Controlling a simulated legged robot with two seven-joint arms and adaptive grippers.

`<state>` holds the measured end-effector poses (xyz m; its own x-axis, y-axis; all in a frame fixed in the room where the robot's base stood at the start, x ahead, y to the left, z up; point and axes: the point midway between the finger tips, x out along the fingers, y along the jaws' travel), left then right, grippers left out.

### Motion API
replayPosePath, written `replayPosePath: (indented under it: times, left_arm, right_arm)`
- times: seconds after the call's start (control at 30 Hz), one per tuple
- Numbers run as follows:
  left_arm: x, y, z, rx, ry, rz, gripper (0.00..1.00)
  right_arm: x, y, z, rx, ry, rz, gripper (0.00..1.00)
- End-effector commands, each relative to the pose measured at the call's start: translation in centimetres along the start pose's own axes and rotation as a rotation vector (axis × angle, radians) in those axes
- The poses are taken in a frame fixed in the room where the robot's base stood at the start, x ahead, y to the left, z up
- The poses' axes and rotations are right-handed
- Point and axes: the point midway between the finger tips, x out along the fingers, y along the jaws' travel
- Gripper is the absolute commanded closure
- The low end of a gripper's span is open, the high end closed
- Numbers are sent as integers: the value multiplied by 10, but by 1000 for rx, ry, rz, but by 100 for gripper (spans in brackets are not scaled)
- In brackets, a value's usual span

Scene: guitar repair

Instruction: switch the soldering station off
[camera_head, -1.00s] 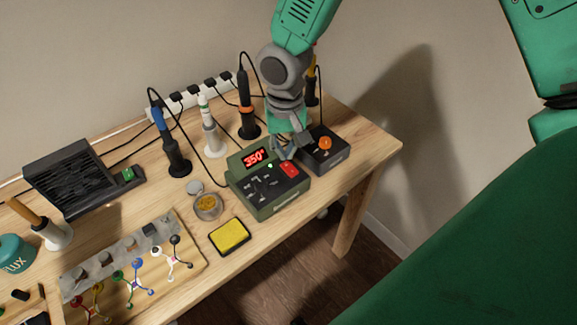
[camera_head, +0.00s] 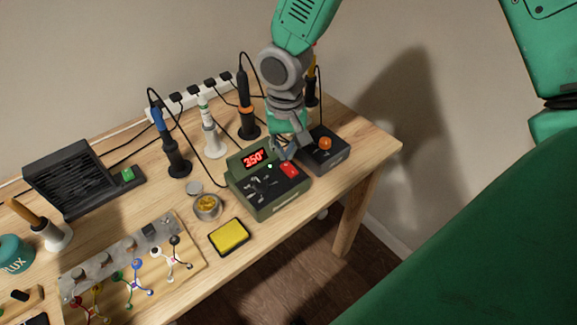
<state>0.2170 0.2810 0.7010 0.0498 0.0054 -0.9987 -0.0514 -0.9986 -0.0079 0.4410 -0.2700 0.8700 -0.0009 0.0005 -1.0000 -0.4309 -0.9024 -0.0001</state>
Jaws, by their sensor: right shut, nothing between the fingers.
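The soldering station (camera_head: 284,205) is a green box near the table's right end. Its display (camera_head: 254,159) is lit red and reads about 350°, and a small green light shows beside it. A red switch (camera_head: 290,170) sits at the right of its top panel. My right gripper (camera_head: 280,155) is shut and empty, pointing down just above and behind the red switch. I cannot tell whether the fingertips touch the station. The left gripper is not in view.
A dark box with an orange knob (camera_head: 325,143) stands close to the right of my gripper. Soldering irons in holders (camera_head: 178,160) stand behind and left. A yellow sponge (camera_head: 229,236) and a brass wool cup (camera_head: 207,206) lie in front. The table's right edge is near.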

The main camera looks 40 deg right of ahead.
Motion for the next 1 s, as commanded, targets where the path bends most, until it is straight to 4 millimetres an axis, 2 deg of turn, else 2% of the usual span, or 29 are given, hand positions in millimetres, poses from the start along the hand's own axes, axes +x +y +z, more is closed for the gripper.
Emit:
replayPosePath:
  times: [1.0]
  left_arm:
    - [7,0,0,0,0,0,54]
  right_arm:
    - [15,0,0,-1,0,0,100]
